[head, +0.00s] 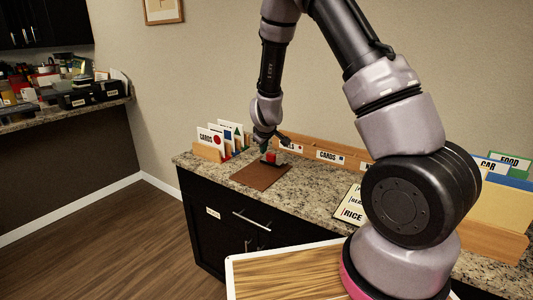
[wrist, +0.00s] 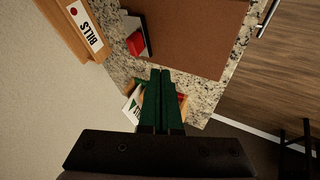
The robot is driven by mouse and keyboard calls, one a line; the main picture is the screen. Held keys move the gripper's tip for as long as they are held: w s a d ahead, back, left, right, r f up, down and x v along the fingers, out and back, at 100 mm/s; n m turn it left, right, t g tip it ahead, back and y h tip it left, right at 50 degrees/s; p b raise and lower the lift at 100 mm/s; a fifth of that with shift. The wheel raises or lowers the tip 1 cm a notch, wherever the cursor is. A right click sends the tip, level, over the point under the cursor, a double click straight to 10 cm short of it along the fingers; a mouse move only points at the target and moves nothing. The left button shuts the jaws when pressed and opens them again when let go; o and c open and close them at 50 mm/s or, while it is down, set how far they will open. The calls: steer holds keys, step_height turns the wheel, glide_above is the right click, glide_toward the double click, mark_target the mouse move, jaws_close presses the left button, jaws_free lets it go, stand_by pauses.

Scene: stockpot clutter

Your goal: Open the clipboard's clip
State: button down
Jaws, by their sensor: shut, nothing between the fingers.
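The clipboard (head: 258,177) is a brown board lying flat on the granite counter. In the wrist view the board (wrist: 200,35) fills the upper middle. Its clip (head: 272,160), dark and pale with a red part, is at the board's far end. The red part (wrist: 137,43) shows at upper left in the wrist view. I cannot tell how far the clip is open. My gripper (head: 266,147) is over that end of the board, close to the clip. In the wrist view its green fingers (wrist: 160,73) are together and empty, below and right of the red part.
A wooden file holder with cards (head: 215,138) stands left of the clipboard. A long wooden box labelled CARDS (head: 325,155) runs along the wall behind. A RICE sign (head: 350,208) lies to the right. The BILLS label (wrist: 90,25) is near the clip. Bare counter (head: 305,190) lies right of the board.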

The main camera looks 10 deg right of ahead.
glide_toward(268, 160)
steer(key=a+f, duration=0.2)
steer(key=f, duration=0.1)
steer(key=shift+s+a+f, duration=0.2)
steer(key=shift+s+a, duration=0.05)
steer(key=shift+s, duration=0.1)
steer(key=w+d, duration=0.2)
steer(key=w, duration=0.1)
steer(key=shift+d+f, duration=0.25)
steer(key=shift+f, duration=0.1)
steer(key=shift+w+d, duration=0.15)
steer(key=shift+w, duration=0.05)
steer(key=shift+r, duration=0.1)
